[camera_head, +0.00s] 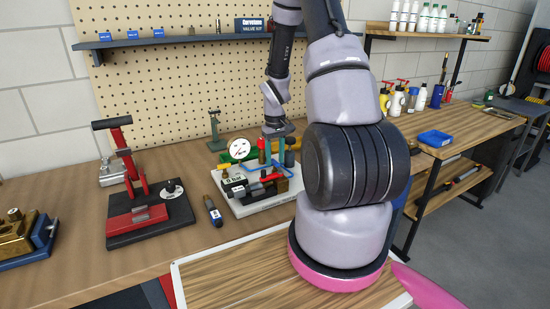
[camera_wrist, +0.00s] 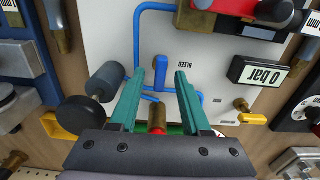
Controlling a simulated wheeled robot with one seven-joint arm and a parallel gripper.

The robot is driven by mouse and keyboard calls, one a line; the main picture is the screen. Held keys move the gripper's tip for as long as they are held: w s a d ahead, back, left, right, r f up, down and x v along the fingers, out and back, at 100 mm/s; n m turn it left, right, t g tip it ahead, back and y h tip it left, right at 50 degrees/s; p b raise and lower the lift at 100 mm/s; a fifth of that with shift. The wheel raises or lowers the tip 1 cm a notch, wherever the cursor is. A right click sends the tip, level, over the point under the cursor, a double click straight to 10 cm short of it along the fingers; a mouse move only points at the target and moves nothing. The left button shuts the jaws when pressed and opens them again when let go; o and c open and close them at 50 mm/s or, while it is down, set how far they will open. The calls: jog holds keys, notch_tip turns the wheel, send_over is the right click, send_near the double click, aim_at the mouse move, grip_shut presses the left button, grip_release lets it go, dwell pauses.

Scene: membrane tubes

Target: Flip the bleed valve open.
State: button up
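The lever shows in the gap between the fingertips, with space on both sides. I cannot tell how far the tips are from the panel. In the head view, the white rig base (camera_head: 262,207) is on the bench, with my wrist above it; the lever cannot be made out there.
The rig has a 0 bar display (camera_wrist: 262,74), a yellow-handled valve (camera_wrist: 253,119), a round gauge (camera_head: 239,149) and a dark cylinder (camera_wrist: 106,82) near my left finger. A wood-surfaced tray (camera_head: 235,275) is in front.

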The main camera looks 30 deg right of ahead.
notch_tip(320, 180, up, 11)
dwell(0.5)
jog(key=shift+f, duration=0.1)
notch_tip(320, 180, up, 18)
jog(key=f+m+t, duration=0.1)
jog(key=m+t, duration=0.2)
jog(key=t, duration=0.1)
send_over(275, 161)
jog(key=s+a, duration=0.7)
jog(key=s+a+r+m+t+y, duration=0.1)
jog(key=s+a+r, duration=0.2)
jog(key=s, duration=0.3)
jog(key=s+a+r+t+y, duration=0.1)
jog(key=s+a+r+t, duration=0.1)
jog(key=s+r, duration=0.4)
jog(key=shift+s+a+r+m, duration=0.15)
jog(key=shift+s+a+m, duration=0.25)
jog(key=shift+s+a, duration=0.35)
jog(key=shift+w, duration=0.15)
